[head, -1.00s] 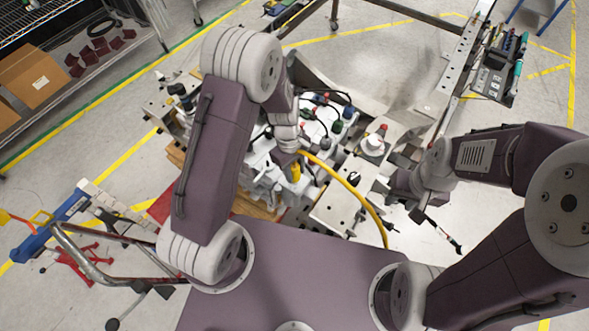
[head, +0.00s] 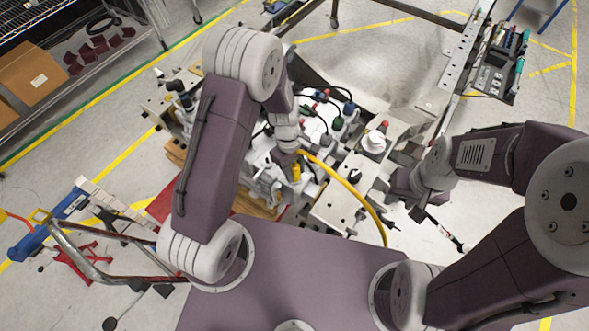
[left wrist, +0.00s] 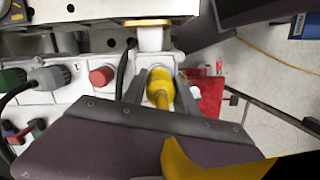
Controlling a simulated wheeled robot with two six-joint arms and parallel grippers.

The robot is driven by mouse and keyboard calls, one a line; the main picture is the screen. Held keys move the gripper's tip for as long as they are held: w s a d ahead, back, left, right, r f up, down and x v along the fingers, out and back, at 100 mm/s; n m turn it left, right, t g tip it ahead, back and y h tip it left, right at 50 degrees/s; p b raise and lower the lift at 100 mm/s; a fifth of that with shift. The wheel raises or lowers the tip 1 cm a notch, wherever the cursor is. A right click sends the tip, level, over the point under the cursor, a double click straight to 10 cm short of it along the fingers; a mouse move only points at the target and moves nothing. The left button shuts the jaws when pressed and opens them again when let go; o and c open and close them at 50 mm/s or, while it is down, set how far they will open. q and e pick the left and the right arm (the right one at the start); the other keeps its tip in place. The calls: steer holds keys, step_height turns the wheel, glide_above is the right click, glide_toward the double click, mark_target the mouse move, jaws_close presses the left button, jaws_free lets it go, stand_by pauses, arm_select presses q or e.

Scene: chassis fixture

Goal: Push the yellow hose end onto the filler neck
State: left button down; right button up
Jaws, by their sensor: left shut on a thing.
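The yellow hose end (left wrist: 161,92) sits between the two dark fingers of my left gripper (left wrist: 160,86), which is shut on it. In the left wrist view its far end lines up with a pale round fitting on the white block, probably the filler neck; I cannot tell whether they touch. In the head view my left gripper (head: 290,158) is over the engine block, mostly hidden by its own wrist. The yellow hose (head: 352,190) curves from it down to the right. My right gripper (head: 408,190) hangs right of the block; its fingers are unclear.
A white round cap (head: 373,143) and several coloured plugs (head: 337,123) stand close by on the chassis. In the left wrist view a red cap (left wrist: 102,76) is left of the fingers. A tool tray (head: 497,75) is at upper right. Clear floor lies beyond the chassis.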

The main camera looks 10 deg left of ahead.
mark_target(295, 167)
arm_select(q)
steer(key=shift+f, duration=0.25)
steer(key=c, duration=0.9)
jaws_free()
step_height(295, 167, up, 6)
steer(key=p, duration=0.6)
steer(key=shift+r, duration=0.15)
